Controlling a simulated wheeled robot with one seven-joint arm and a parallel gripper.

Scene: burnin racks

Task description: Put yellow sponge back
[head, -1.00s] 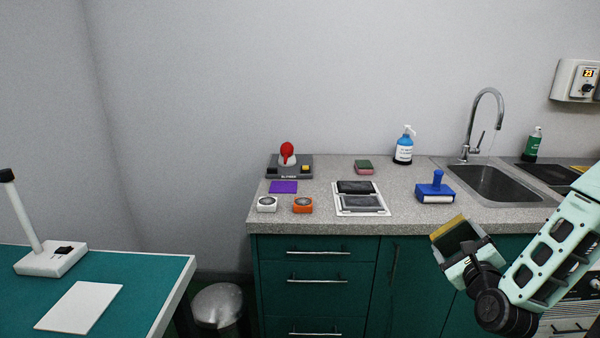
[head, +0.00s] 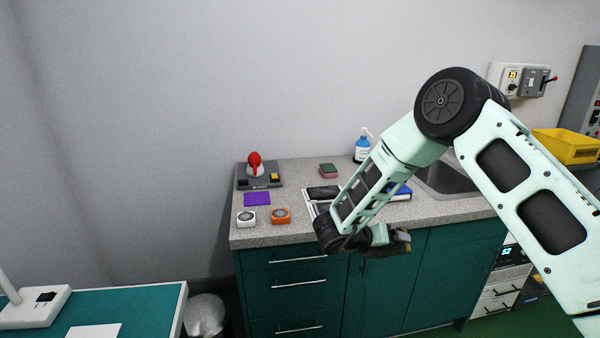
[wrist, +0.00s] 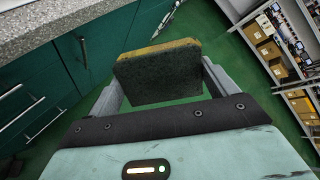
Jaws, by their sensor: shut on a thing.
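My gripper (head: 396,239) is in front of the green cabinet doors, below the counter edge. In the wrist view my gripper (wrist: 160,85) is shut on the yellow sponge (wrist: 157,75), which has a yellow layer on one side and a dark green layer on the other. In the head view only a small part of the sponge shows past my wrist. Another sponge, green and pink (head: 328,171), lies on the counter (head: 300,173) near the wall.
A black and white tray is partly hidden behind my arm. The sink (head: 450,178) is at right, with a yellow bin (head: 567,146) beyond. A green table (head: 145,300) is at lower left.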

